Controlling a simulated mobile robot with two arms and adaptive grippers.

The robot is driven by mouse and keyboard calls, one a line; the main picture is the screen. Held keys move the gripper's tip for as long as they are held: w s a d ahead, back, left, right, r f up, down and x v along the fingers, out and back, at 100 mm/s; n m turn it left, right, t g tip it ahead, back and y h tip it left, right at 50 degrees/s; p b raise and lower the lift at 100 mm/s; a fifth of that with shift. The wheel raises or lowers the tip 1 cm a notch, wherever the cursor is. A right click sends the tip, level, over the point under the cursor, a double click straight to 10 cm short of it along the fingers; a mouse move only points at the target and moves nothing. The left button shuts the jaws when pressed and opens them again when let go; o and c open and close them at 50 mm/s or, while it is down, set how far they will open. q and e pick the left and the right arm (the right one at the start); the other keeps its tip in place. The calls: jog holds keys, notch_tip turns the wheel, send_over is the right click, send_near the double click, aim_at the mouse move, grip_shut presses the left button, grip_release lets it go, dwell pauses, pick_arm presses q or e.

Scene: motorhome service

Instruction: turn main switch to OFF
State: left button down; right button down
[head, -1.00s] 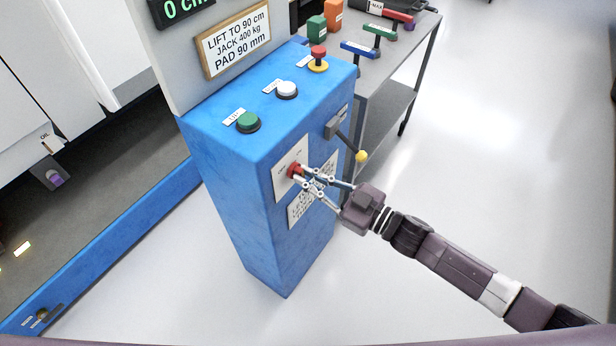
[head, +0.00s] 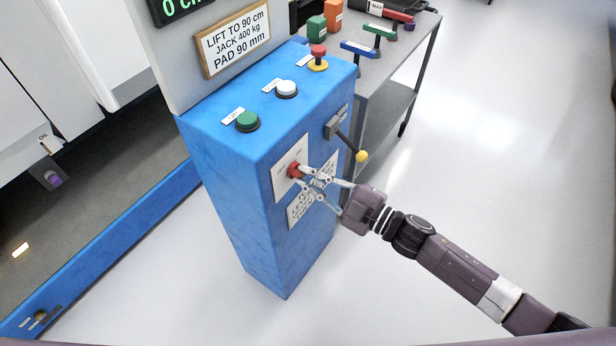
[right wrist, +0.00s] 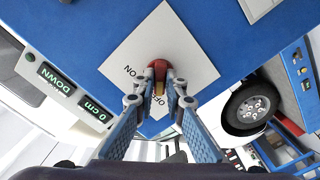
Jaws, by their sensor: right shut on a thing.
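The main switch is a small red knob (head: 293,171) on a white plate (head: 283,184) on the front of the blue control cabinet (head: 243,215). My right gripper (head: 302,174) is shut on this knob. In the right wrist view the red knob (right wrist: 158,66) sits between the fingertips (right wrist: 159,86), and the plate (right wrist: 191,55) shows the words ON and OFF. The fingers hide part of the knob, so I cannot tell exactly which word it points to. My left gripper is not in view.
A lever with a yellow ball (head: 361,156) stands out just above my right gripper. Green (head: 247,120), white (head: 287,89) and red (head: 318,53) buttons sit on the cabinet's top. A grey tool table (head: 400,75) stands behind. The floor at the right is clear.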

dwell(0.4)
jog(key=c, duration=2)
grip_release()
jog(key=shift+d, duration=0.1)
jog(key=v, duration=1.2)
jog(key=shift+f, duration=0.1)
